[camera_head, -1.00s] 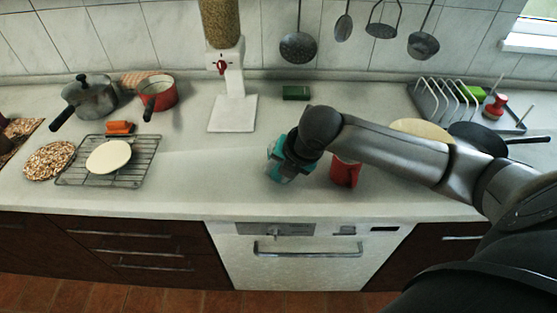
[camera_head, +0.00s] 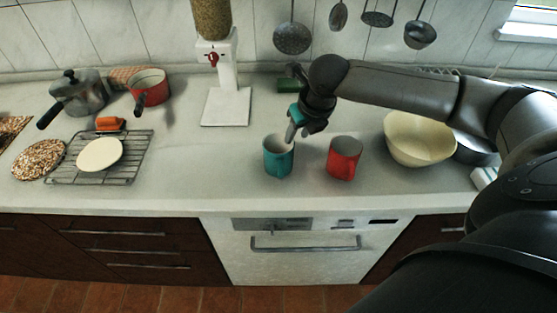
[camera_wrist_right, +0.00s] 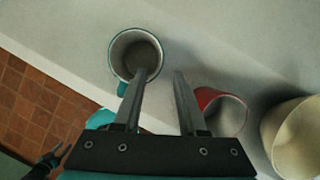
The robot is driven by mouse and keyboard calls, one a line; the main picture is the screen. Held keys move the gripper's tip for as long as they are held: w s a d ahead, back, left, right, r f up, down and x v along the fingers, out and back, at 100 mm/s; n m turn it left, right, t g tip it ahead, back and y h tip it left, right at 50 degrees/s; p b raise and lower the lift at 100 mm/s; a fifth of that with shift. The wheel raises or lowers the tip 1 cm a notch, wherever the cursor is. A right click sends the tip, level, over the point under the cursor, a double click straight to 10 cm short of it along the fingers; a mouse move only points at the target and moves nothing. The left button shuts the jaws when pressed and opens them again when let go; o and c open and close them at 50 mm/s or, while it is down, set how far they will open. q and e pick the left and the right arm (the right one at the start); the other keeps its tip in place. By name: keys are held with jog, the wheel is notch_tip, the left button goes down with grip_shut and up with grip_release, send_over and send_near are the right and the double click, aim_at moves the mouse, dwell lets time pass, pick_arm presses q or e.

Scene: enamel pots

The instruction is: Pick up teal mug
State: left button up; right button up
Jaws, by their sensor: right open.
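The teal mug (camera_head: 278,160) stands upright on the counter, left of the red mug (camera_head: 344,160). My right gripper (camera_head: 292,133) is above the teal mug's back right rim, fingers pointing down. In the right wrist view my right gripper (camera_wrist_right: 160,73) is open, with nothing between its fingers. There its left finger overlaps the opening of the teal mug (camera_wrist_right: 133,50), and the red mug (camera_wrist_right: 223,110) lies to the right of the right finger. I cannot tell whether the finger touches the rim. My left gripper is not seen in the head view.
A cream bowl (camera_head: 419,138) stands right of the red mug, below my forearm. A white dispenser (camera_head: 225,105) stands at the back left. A green block (camera_head: 288,85) lies behind my gripper.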

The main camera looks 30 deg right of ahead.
aim_at(294, 142)
jog(key=b+x, duration=0.1)
jog(key=x, duration=0.6)
jog(key=shift+f, duration=0.1)
grip_shut()
jog(key=shift+d, duration=0.1)
dwell(1.3)
